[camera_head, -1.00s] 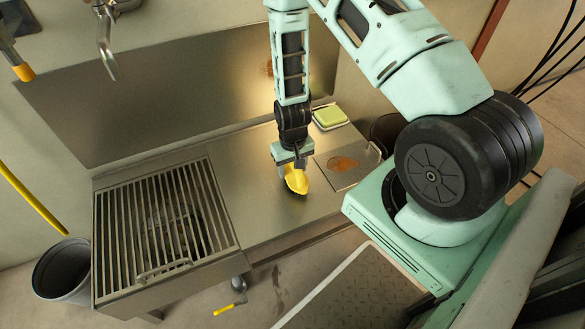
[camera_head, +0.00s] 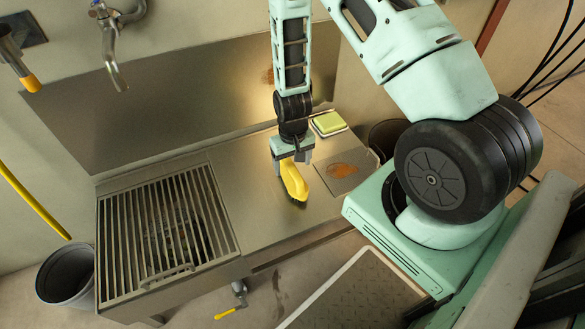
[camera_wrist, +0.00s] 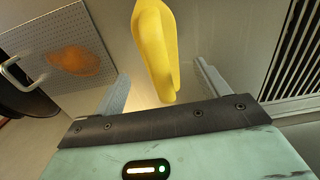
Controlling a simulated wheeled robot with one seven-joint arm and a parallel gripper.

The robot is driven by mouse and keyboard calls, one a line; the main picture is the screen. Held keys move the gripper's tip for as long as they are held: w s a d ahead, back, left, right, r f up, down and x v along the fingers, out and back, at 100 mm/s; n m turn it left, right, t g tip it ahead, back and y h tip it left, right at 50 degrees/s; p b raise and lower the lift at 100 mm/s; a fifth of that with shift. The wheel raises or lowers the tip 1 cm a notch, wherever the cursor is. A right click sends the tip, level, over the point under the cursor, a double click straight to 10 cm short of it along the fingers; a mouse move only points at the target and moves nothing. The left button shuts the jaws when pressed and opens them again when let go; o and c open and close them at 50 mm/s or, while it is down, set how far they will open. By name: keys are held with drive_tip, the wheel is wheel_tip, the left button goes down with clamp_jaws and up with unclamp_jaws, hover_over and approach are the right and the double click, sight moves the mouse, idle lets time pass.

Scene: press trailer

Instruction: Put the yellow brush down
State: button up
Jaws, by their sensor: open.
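The yellow brush (camera_head: 294,181) is on the steel counter (camera_head: 262,215), right under my gripper (camera_head: 292,165). In the head view its bristles show at its lower end, near the counter top. My gripper is open, with its two fingers apart. In the wrist view the yellow brush (camera_wrist: 156,50) shows between the fingers, with a gap on either side. Whether its bristles rest fully on the counter is hard to tell.
A slatted grate (camera_head: 165,225) with a handle fills the left of the counter. A stained plate (camera_head: 342,172) with a handle and a green sponge (camera_head: 328,122) on a tray are to the right and behind. A bucket (camera_head: 66,272) stands at the left. A tap (camera_head: 112,45) hangs above.

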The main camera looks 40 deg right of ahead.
wheel_tip(320, 180, up, 7)
drive_tip(key=shift+f+p, duration=0.15)
drive_tip(key=shift+p, duration=0.7)
drive_tip(key=s+a+r+n+y, duration=0.1)
drive_tip(key=s+a+r+n, duration=0.25)
drive_tip(key=a+r, duration=1.1)
drive_tip(key=s+a+r+n, duration=0.3)
drive_tip(key=s+a+r, duration=0.1)
drive_tip(key=s, duration=0.3)
drive_tip(key=s+a+r+n, duration=0.4)
drive_tip(key=s+r, duration=0.3)
drive_tip(key=shift+s, duration=0.4)
drive_tip(key=shift+r, duration=0.15)
wheel_tip(320, 180, up, 25)
drive_tip(key=p, duration=2.5)
